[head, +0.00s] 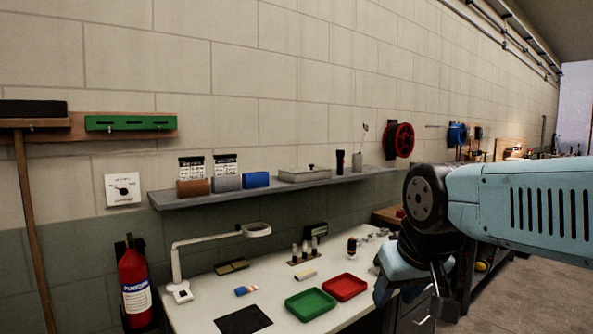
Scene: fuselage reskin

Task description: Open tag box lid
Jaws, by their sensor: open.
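A low pale grey box (304,175) sits on the wall shelf, and it looks like the tag box. Its flat lid (300,170) appears to lie closed on it, with a small dark knob on top. My gripper (415,298) is at the lower right, below the shelf and to the right of the box. It points downward near the right end of the workbench, is open, and is well apart from the box. Part of the gripper is dark, so its fingertips are hard to make out.
The shelf (215,197) also holds brown, grey and blue blocks, a black cylinder and a grey can. The workbench (205,310) below carries a lamp (178,262), a green tray (310,304) and a red tray (345,287). A red hose reel (399,140) is on the wall.

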